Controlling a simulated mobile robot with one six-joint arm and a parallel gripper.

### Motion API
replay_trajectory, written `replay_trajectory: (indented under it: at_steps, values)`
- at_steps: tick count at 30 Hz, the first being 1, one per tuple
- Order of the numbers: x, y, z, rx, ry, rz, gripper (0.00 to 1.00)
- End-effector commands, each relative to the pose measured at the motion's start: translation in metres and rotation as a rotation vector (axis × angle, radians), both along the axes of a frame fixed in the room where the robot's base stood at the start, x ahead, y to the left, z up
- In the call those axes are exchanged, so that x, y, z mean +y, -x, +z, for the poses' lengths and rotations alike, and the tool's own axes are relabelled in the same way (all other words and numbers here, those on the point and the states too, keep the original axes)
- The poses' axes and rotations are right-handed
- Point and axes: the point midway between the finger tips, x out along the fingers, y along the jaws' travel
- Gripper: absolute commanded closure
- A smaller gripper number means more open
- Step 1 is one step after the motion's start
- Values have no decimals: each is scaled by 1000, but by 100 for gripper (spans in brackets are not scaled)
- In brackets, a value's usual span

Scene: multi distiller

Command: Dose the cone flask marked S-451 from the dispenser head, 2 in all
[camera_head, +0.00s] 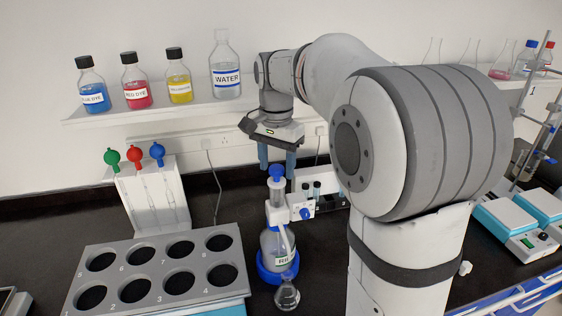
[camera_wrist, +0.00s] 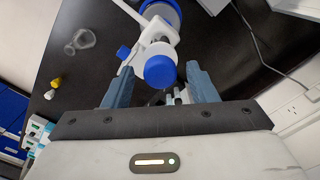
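The dispenser is a bottle (camera_head: 275,240) in a blue base, with a white head (camera_head: 278,212) and a blue plunger knob (camera_head: 276,173). A small clear cone flask (camera_head: 287,295) stands in front of it, near the spout; I cannot read any marking on it. The flask also shows in the wrist view (camera_wrist: 82,42). My gripper (camera_head: 277,164) points down at the dispenser's top. In the wrist view its two fingers stand apart, with the blue knob (camera_wrist: 160,72) between or just beyond their tips; I cannot tell whether they touch it.
A grey rack (camera_head: 150,245) with several empty round holes is at the left. Behind it stands a white pipette holder (camera_head: 153,200) with coloured bulbs. Dye bottles and a water bottle (camera_head: 226,75) line the shelf. Teal-topped devices (camera_head: 510,222) are at the right.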

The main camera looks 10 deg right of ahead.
Motion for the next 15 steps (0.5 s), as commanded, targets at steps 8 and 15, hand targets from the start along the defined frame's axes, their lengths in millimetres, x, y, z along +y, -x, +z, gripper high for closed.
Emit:
replay_trajectory:
  at_steps: [8, 15]
  values:
    - [0, 0, 0, 0, 0, 1, 71]
    - [1, 0, 0, 0, 0, 1, 91]
